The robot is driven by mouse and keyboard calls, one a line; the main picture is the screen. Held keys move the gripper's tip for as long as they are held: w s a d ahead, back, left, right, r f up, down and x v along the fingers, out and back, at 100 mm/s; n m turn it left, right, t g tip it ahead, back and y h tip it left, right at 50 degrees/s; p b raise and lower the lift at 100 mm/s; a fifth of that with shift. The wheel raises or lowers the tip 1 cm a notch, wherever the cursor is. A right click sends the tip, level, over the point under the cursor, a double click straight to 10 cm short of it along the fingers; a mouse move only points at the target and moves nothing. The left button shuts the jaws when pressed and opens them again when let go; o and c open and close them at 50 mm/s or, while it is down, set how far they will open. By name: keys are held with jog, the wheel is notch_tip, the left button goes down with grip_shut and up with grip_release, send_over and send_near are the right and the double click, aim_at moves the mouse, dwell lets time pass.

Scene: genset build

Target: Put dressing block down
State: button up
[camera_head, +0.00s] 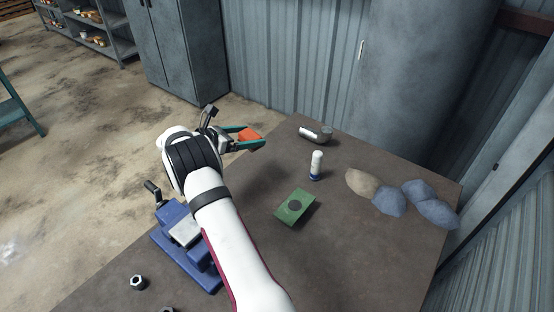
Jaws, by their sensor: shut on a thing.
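My gripper (258,137) has teal fingers and is shut on a small orange block, which I take to be the dressing block (249,134). It appears to hold the block in the air, near the table's far left edge. The fingers hide part of the block's sides. The height of the block above the table (345,240) is hard to tell from this view.
A green block with a dark disc (295,206), a white and blue bottle (316,166) and a grey cylinder (316,133) stand or lie on the table. Several cloth-like lumps (388,200) lie right. A blue vise (183,247) and a nut (138,282) are left.

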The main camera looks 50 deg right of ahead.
aim_at(277, 159)
jog(key=s+d+f+n+t, duration=0.15)
jog(key=d+f, duration=0.35)
jog(key=d, duration=0.7)
jog(key=shift+n+t, duration=0.35)
jog(key=shift+t, duration=0.2)
jog(key=f, duration=0.9)
jog(key=shift+w+d+f, duration=0.15)
jog(key=shift+w+f, duration=0.05)
jog(key=shift+f, duration=0.2)
jog(key=o, duration=1.2)
jog(key=shift+f, duration=0.15)
jog(key=shift+c, duration=0.2)
jog(key=shift+r, duration=0.2)
jog(key=v, duration=1.2)
jog(key=shift+f, duration=0.1)
